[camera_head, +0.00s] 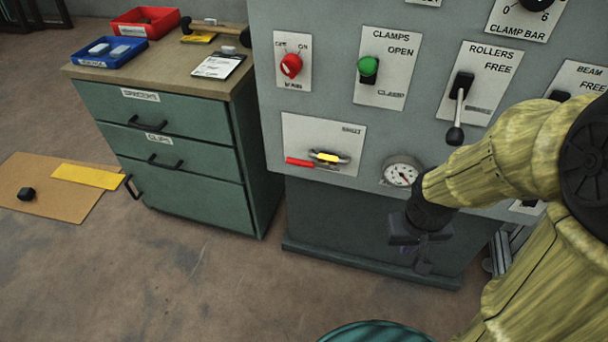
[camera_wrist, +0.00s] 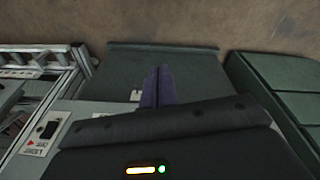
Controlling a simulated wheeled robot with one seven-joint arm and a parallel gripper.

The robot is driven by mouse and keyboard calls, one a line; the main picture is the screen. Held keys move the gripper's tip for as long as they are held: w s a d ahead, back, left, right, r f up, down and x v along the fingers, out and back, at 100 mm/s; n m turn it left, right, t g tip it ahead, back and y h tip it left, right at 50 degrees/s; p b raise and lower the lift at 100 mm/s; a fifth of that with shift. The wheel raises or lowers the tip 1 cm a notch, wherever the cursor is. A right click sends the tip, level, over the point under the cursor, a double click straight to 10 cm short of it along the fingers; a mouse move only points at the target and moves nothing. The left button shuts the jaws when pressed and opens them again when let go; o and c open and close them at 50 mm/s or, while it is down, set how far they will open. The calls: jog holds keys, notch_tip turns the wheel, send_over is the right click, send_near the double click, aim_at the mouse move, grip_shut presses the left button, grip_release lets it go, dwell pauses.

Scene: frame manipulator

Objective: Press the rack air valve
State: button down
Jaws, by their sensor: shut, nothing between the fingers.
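A valve with a red lever (camera_head: 300,162) and a brass-yellow body (camera_head: 328,157) sits on a white plate low on the grey control panel (camera_head: 350,205). The plate's small lettering is too blurred to read, so I cannot confirm it is the rack air valve. My gripper (camera_head: 424,264) hangs below and right of this valve, in front of the panel's darker lower part, apart from the valve. In the wrist view my gripper's dark purple fingers (camera_wrist: 158,86) are together and hold nothing. The valve is not recognisable in the wrist view.
A pressure gauge (camera_head: 401,174) sits just right of the valve. Above are a red knob (camera_head: 291,65), a green-topped clamp switch (camera_head: 368,67) and a roller lever (camera_head: 457,110). A green drawer cabinet (camera_head: 200,175) stands left. The wrist view shows a black switch (camera_wrist: 47,129).

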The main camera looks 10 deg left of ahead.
jog(key=w+a+f+n+t+h, duration=0.8)
jog(key=n+h, duration=0.3)
jog(key=n, duration=0.9)
jog(key=a+f+n+t+y, duration=0.1)
jog(key=a+n+t+y, duration=0.3)
jog(key=a, duration=0.6)
jog(key=w+a+f+n+t+y, duration=0.1)
jog(key=a+f+n+t+y, duration=0.1)
jog(key=a+n+t+y, duration=0.3)
jog(key=a+n, duration=0.4)
jog(key=a, duration=0.1)
jog(key=shift+w+a, duration=0.25)
jog(key=shift+w+f, duration=0.1)
